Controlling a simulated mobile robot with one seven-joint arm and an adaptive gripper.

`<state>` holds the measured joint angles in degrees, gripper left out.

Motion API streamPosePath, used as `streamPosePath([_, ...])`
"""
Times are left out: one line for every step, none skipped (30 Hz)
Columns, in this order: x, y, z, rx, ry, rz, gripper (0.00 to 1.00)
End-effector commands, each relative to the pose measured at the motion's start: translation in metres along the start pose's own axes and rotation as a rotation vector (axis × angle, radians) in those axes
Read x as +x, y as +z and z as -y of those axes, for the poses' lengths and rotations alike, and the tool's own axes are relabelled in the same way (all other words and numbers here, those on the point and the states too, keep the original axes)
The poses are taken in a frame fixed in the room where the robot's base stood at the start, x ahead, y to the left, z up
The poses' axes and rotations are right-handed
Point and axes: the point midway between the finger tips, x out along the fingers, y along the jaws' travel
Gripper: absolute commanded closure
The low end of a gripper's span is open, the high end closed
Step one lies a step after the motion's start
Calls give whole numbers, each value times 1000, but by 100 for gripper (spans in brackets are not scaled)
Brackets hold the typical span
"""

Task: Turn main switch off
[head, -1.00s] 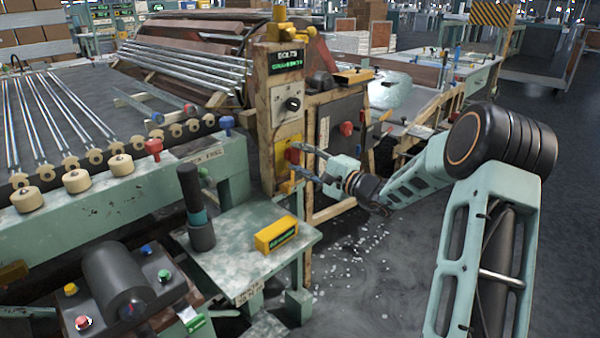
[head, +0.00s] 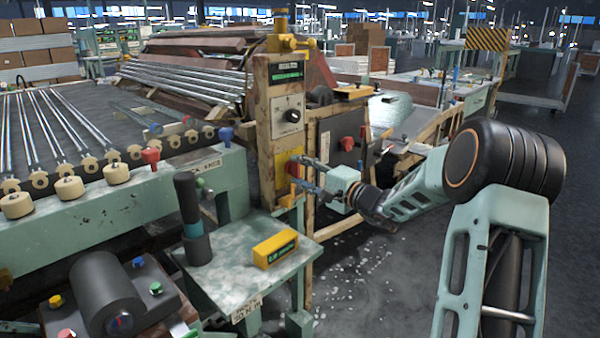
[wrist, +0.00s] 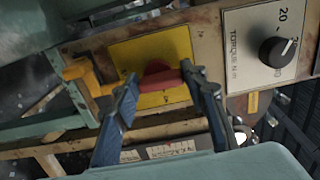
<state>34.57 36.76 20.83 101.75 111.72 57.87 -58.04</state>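The main switch is a red handle (wrist: 160,80) on a yellow plate (wrist: 152,55) in the wrist view. The head view shows its red part (head: 292,168) on the tall beige post, partly hidden by my fingers. My gripper (wrist: 160,74) has its two blue fingers spread, one near each end of the red handle, with the handle between them. The right fingertip overlaps the handle's right end; I cannot tell whether either finger touches it. In the head view my gripper (head: 298,172) reaches the post from the right.
A black torque knob (wrist: 277,51) sits beside the yellow plate, and a yellow piece (wrist: 82,73) sticks out left of it. A green-grey shelf (head: 215,275) with a black cylinder (head: 195,220) and yellow box (head: 275,248) stands in front of the post. Open floor lies to the right.

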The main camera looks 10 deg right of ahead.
Motion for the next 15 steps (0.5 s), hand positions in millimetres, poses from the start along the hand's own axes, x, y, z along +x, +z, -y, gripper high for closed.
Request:
streamPosePath([0,0,-1,-1,1,-1,55])
streamPosePath([0,0,-1,0,1,-1,51])
streamPosePath([0,0,0,0,1,-1,47])
streamPosePath([0,0,0,0,1,-1,44])
streamPosePath([0,0,0,1,1,-1,44])
streamPosePath([0,0,0,1,1,-1,44])
streamPosePath([0,0,0,1,0,-1,44])
streamPosePath([0,0,0,1,0,-1,44])
streamPosePath([0,0,0,2,0,-1,44])
streamPosePath([0,0,0,2,0,0,44])
streamPosePath([0,0,0,2,0,0,44])
streamPosePath([-1,0,0,2,0,-1,44])
streamPosePath([-2,0,0,2,0,-1,44])
streamPosePath([-3,0,0,2,0,-1,44])
streamPosePath([-6,-1,0,2,0,-1,44])
